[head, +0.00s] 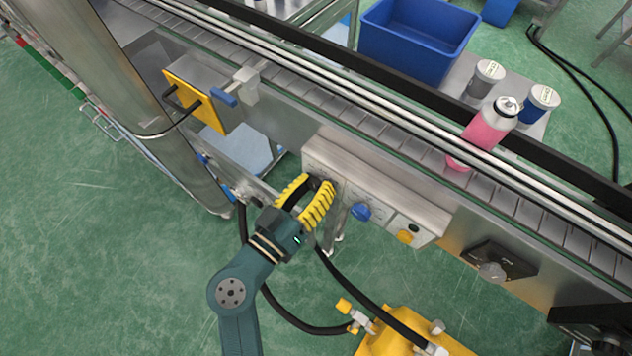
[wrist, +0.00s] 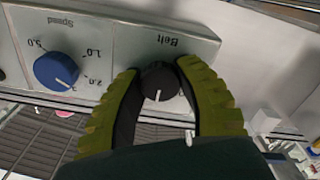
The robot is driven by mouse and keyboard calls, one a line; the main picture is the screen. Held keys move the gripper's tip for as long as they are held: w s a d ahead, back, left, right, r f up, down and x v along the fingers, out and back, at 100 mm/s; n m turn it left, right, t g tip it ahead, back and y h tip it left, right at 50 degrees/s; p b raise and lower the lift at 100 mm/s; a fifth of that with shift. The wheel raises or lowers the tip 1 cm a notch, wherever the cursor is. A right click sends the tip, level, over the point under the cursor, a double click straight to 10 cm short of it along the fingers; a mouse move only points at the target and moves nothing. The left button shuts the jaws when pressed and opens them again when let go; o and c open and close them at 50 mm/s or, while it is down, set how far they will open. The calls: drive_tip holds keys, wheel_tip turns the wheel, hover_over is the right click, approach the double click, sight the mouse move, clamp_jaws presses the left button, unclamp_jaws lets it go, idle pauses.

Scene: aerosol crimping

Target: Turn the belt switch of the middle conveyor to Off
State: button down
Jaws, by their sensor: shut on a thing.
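The belt switch is a black round knob (wrist: 160,80) with a white pointer line, below the upside-down "Belt" label in the wrist view. The line points toward the bottom of that view. My gripper (wrist: 158,76) has its two yellow ribbed fingers shut on either side of the knob. In the head view my gripper (head: 317,184) reaches the left part of the light metal control panel (head: 352,176), and its fingers mostly hide the knob. The panel is on the near side of the conveyor (head: 400,137). On/off markings are not readable.
A blue speed knob (wrist: 56,70) is beside the belt switch. It also shows in the head view (head: 361,211), with a yellow button (head: 404,237) to its right. A pink can (head: 482,132) is on the conveyor. A yellow machine (head: 400,335) with black hoses stands below.

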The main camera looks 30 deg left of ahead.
drive_tip(key=n+p, duration=0.2)
drive_tip(key=n, duration=0.2)
drive_tip(key=shift+r+n, duration=0.1)
drive_tip(key=shift+n, duration=0.3)
drive_tip(key=n+p, duration=0.2)
drive_tip(key=n, duration=0.2)
drive_tip(key=shift+n, duration=0.4)
drive_tip(key=c, duration=0.7)
unclamp_jaws()
drive_tip(key=shift+o, duration=0.2)
